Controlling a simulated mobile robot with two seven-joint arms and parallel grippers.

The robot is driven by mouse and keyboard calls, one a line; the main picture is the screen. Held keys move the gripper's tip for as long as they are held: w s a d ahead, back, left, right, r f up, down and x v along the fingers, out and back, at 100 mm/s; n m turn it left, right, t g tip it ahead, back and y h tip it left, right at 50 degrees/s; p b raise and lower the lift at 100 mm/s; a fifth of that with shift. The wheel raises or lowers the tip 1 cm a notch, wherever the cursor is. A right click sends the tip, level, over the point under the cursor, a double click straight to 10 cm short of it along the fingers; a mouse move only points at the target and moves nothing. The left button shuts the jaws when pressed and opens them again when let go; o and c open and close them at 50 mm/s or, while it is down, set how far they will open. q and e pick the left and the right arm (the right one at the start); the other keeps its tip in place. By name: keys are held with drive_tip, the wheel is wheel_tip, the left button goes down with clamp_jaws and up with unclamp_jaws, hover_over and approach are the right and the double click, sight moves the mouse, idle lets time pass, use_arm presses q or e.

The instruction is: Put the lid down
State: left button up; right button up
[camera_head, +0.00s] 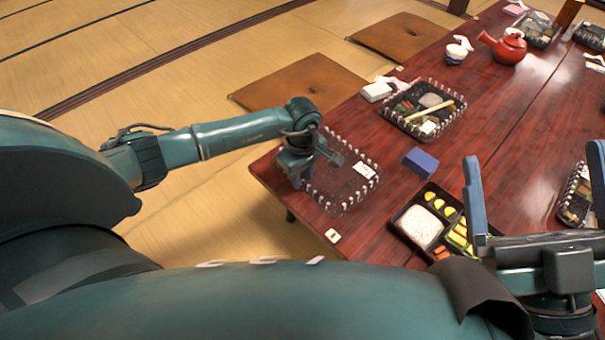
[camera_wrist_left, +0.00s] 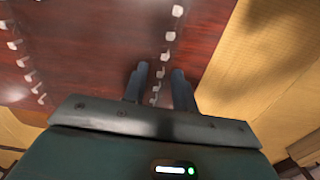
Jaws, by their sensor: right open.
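The clear lid (camera_head: 340,184), edged with white marks, lies at the near left corner of the dark red table and looks flat on or just above it. My left gripper (camera_head: 300,181) is at its left edge, pointing down. In the left wrist view, the two fingers (camera_wrist_left: 161,72) stand a narrow gap apart, with the lid's white-marked rim (camera_wrist_left: 168,37) running between them. Whether they press on the rim is unclear. My right gripper (camera_head: 535,180) is wide open and empty over the near right of the table.
An uncovered lunch box (camera_head: 395,222) with rice and yellow pieces sits right of the lid. A blue block (camera_head: 420,162) and a covered lunch box (camera_head: 397,107) lie behind. A red teapot (camera_head: 508,48) stands farther back. Brown cushions (camera_head: 300,82) lie on the tatami.

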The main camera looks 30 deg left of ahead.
use_arm(q)
drive_tip(key=shift+r, duration=0.15)
wheel_tip(320, 180, up, 12)
drive_tip(key=p, duration=0.5)
use_arm(e)
drive_tip(key=f+m+g+h, duration=0.1)
drive_tip(key=f+m+h, duration=0.1)
drive_tip(key=s+f+m+g+h, duration=0.1)
drive_tip(key=f+m+h, duration=0.1)
drive_tip(key=f, duration=0.1)
drive_tip(key=shift+a+f+h, duration=0.15)
drive_tip(key=shift+a+h, duration=0.05)
drive_tip(key=shift+h, duration=0.1)
